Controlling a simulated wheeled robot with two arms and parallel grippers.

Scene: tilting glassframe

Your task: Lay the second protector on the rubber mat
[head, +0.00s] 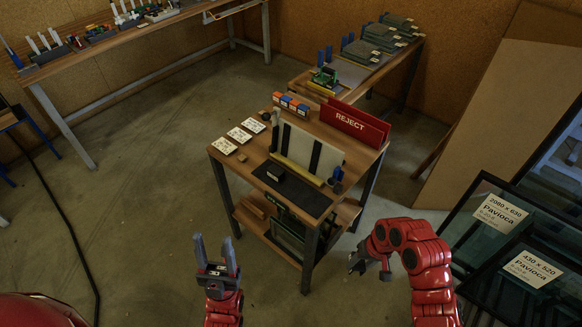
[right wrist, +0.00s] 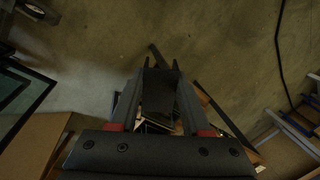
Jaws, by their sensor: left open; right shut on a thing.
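The black rubber mat (head: 310,201) lies along the front edge of the small wooden workbench. A small dark block with a pale edge (head: 276,172), which looks like a protector, sits on its left part. My right gripper (head: 358,265) is off the bench's front right corner, low beside it. In the right wrist view its jaws (right wrist: 161,66) are shut on a dark block (right wrist: 160,88), apparently the second protector. My left gripper (head: 215,248) is open and empty, pointing up in front of the bench's left side.
A pale panel with dark stripes (head: 298,148) stands behind a yellow bar (head: 297,170) on the bench. A red REJECT bin (head: 356,124) is at the back; white cards (head: 239,134) lie left. Dark glass frames (head: 500,240) lean at the right.

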